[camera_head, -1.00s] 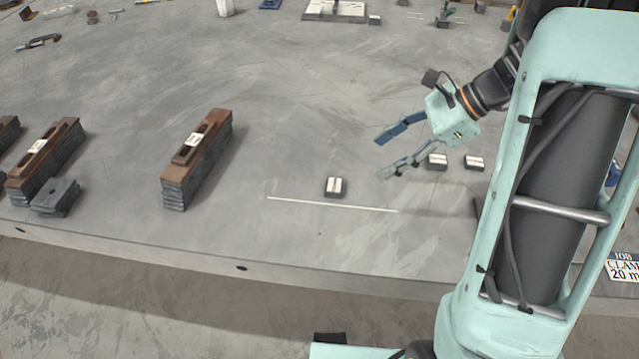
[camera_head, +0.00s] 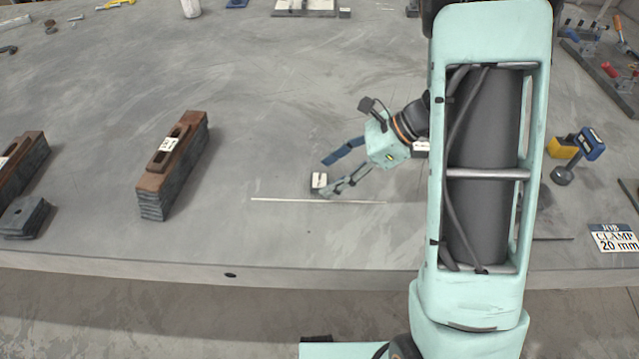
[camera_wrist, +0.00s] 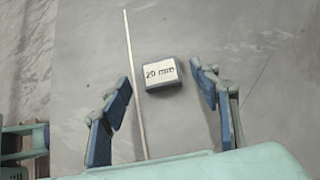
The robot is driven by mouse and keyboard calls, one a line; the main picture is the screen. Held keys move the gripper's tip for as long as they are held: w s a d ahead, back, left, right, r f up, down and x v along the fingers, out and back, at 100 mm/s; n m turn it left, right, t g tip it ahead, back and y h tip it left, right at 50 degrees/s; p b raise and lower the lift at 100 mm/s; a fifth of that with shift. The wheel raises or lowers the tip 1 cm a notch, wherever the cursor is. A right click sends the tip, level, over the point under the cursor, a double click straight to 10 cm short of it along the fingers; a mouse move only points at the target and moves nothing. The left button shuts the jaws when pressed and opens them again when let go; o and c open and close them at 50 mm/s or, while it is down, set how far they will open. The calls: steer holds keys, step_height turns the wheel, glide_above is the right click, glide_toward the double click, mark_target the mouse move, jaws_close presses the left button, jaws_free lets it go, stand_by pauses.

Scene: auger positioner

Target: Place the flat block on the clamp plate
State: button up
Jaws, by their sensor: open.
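The flat block (camera_head: 318,181) is a small dark block with a white label on top, lying on the table near a white line. In the wrist view the block (camera_wrist: 150,84) reads "20 mm". My gripper (camera_head: 328,176) is open, its two blue-padded fingers on either side of the block. In the wrist view my gripper (camera_wrist: 163,92) has the block between and slightly beyond its fingertips, with gaps on both sides. A brown slotted clamp plate (camera_head: 181,157) with a white label lies on a grey layered stack at left. A similar brown plate (camera_head: 20,160) is at the far left.
A job card (camera_head: 613,238) reading "CLAMP 20 mm" is at right. Another labelled block (camera_head: 421,149) shows partly behind my arm. The table between the block and the stack is clear.

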mark_target(319, 183)
steer(key=shift+x, duration=1.2)
jaws_close()
steer(key=shift+r, duration=0.1)
